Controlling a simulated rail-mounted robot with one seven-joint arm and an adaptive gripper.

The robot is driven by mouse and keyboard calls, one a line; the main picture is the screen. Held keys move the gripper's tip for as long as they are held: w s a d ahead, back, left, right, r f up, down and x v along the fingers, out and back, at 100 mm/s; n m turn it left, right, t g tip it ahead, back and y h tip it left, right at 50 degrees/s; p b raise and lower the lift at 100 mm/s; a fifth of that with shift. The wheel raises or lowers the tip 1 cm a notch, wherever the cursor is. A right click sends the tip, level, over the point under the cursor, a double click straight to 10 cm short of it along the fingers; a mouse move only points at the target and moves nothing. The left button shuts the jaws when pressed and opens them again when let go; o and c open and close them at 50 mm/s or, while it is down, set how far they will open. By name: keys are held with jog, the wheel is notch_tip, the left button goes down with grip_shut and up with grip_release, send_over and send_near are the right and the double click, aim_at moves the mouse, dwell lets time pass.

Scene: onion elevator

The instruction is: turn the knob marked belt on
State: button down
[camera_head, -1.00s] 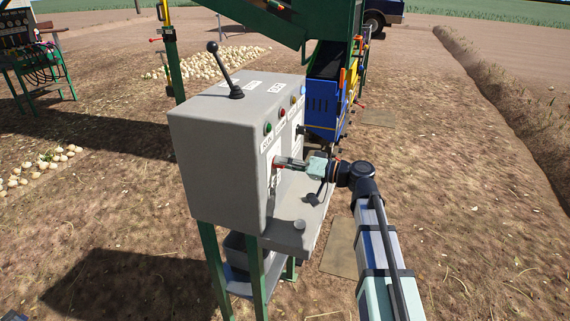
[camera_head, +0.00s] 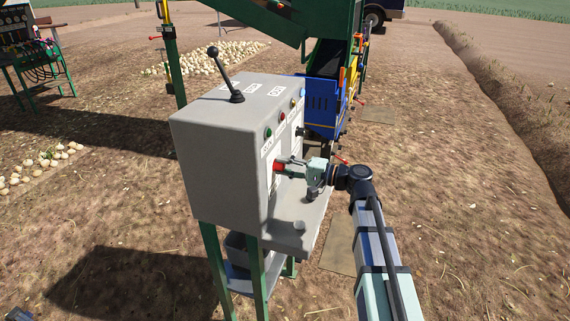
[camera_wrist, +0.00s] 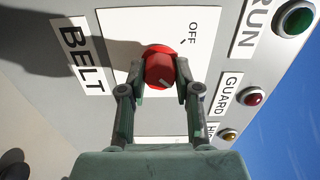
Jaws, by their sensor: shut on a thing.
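The red knob (camera_wrist: 159,68) sits on the panel beside the BELT label (camera_wrist: 82,55) in the wrist view. An OFF mark (camera_wrist: 191,34) is up and right of it. A short pale line shows on the knob's face; which mark it points to is hard to tell. My gripper (camera_wrist: 160,85) is shut on the knob, one finger on each side, partly covering its sides. In the head view, the red knob (camera_head: 278,167) shows on the front of the grey control box (camera_head: 215,165), and my gripper (camera_head: 284,166) reaches it from the right.
Green (camera_wrist: 295,18), red (camera_wrist: 252,96) and amber (camera_wrist: 229,135) indicators lie right of the knob. A black-knobbed lever (camera_head: 224,72) stands on top of the box. A grey shelf (camera_head: 290,235) juts out below my gripper. Open soil lies around.

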jog(key=shift+m, duration=0.3)
jog(key=c, duration=0.8)
grip_release()
jog(key=v, duration=1.2)
